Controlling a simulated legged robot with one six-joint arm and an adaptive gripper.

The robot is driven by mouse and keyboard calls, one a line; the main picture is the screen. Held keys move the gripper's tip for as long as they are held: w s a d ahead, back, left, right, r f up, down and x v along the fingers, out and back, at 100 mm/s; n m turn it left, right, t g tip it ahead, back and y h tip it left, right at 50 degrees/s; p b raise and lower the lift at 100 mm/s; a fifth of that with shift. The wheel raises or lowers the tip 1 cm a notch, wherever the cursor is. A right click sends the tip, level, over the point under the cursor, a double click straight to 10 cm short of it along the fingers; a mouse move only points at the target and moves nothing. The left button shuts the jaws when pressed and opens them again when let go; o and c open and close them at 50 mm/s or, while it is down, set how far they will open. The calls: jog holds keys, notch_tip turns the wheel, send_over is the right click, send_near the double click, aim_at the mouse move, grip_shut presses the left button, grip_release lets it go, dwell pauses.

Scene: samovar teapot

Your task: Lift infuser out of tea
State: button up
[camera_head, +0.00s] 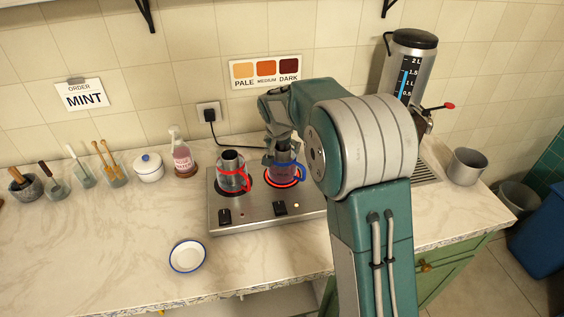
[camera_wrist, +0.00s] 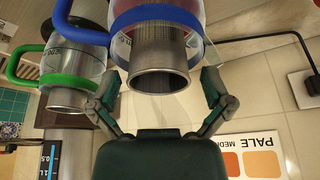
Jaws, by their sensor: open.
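A glass teapot with a blue handle (camera_head: 299,172) stands on the right burner, partly hidden by my gripper (camera_head: 278,146). In the wrist view its blue band (camera_wrist: 158,17) is at the top, and a metal mesh infuser (camera_wrist: 160,80) sticks out of the pot toward the camera. My gripper (camera_wrist: 160,88) is open, with one finger on each side of the infuser's end and visible gaps. A second glass pot with a red handle (camera_head: 246,182) stands on the left burner with its own metal infuser (camera_head: 231,158). The tea level is hard to make out.
The hotplate (camera_head: 250,219) has a glowing right ring. A green-handled vessel (camera_wrist: 75,88) shows beside the blue-banded pot in the wrist view. A blue-rimmed dish (camera_head: 188,257) lies in front left on clear counter. A bottle (camera_head: 182,160) and a dispenser (camera_head: 410,62) stand behind.

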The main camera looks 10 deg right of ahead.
jog(key=c, duration=1.3)
jog(key=shift+c, duration=0.2)
